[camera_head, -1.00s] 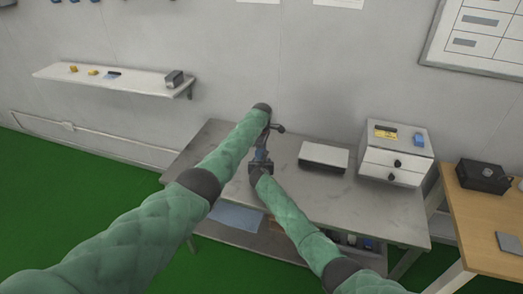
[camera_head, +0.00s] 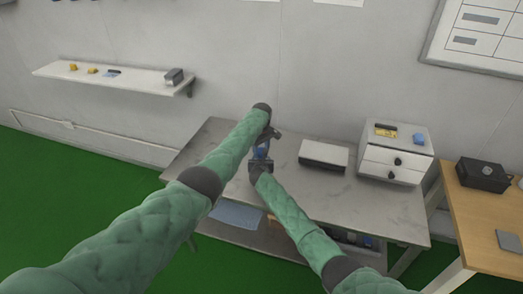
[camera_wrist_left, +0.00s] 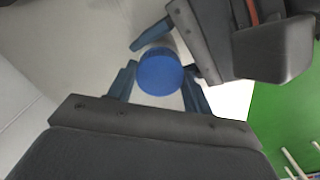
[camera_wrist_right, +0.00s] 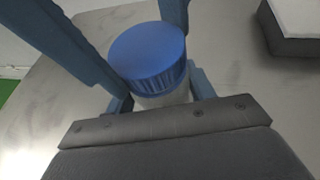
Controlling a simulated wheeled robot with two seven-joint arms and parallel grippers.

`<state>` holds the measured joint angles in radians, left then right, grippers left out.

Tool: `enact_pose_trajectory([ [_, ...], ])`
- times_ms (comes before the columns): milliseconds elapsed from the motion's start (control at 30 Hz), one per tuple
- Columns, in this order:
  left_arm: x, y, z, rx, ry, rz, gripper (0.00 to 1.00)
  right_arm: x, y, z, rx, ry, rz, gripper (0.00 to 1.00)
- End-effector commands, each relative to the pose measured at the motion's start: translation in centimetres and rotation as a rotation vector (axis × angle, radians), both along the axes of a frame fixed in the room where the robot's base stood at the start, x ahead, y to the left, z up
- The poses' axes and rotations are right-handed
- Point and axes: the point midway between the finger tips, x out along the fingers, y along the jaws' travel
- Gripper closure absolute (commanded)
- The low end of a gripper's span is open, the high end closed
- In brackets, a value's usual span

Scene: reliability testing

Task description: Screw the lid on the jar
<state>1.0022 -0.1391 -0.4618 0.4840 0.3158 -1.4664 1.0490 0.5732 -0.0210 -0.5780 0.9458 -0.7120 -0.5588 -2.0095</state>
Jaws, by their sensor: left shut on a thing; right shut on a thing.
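The round blue lid (camera_wrist_left: 160,72) sits on top of the jar, whose pale body (camera_wrist_right: 163,97) shows just below it in the right wrist view. In that view the lid (camera_wrist_right: 148,55) looks level on the jar; whether its thread has caught cannot be seen. My left gripper (camera_head: 262,148) points down from above, its fingers shut on the lid from both sides. My right gripper (camera_head: 259,168) comes in low from the front, shut on the jar body. In the head view the two grippers hide most of the jar and lid.
The grey workbench (camera_head: 375,205) holds a white-topped box (camera_head: 323,155) and a white drawer unit (camera_head: 397,157) to the right. A wooden table (camera_head: 485,220) with a black case (camera_head: 483,175) stands further right. A wall shelf (camera_head: 115,78) hangs at left.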

Motion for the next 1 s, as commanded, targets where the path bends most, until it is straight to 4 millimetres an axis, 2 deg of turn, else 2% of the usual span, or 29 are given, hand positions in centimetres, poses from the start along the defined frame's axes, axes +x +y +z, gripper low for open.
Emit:
enact_pose_trajectory([
  [800, 0.14, 0.22, 0.05, 0.0, -0.001, -1.177, 0.71, -0.02, -0.07, -0.06, 0.0, 0.001, -0.001, 1.0],
  [1000, 0.19, 0.26, 0.06, 0.0, -0.001, -1.372, 0.71, -0.03, -0.07, -0.07, 0.0, 0.001, -0.001, 1.0],
])
